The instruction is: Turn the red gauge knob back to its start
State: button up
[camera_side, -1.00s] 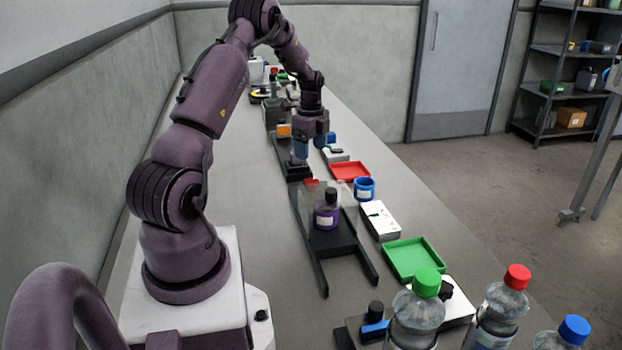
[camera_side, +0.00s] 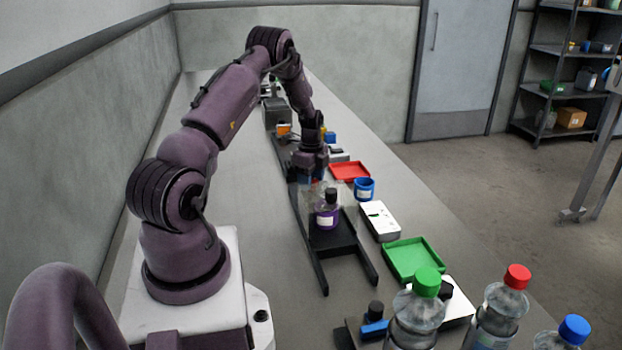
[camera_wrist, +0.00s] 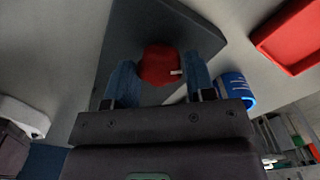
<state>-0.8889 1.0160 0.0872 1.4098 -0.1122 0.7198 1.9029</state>
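The red gauge knob (camera_wrist: 158,66) shows in the wrist view against a dark grey plate (camera_wrist: 190,25). A small white mark on the knob points to the right. My gripper (camera_wrist: 160,72) has its two blue fingers on either side of the knob, with little or no gap visible; I cannot tell whether they press on it. In the side view my gripper (camera_side: 312,176) is low over the far end of the dark fixture (camera_side: 335,240), just behind a purple-labelled bottle (camera_side: 327,212). The fingertips and knob are largely hidden there.
To the fixture's right are a red tray (camera_side: 349,171), a blue ring-shaped container (camera_side: 364,189), a white box (camera_side: 380,221) and a green tray (camera_side: 413,259). Capped bottles stand at the front right. The bench left of the fixture is clear.

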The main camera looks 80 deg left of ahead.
jog(key=c, duration=0.4)
jog(key=shift+c, duration=0.2)
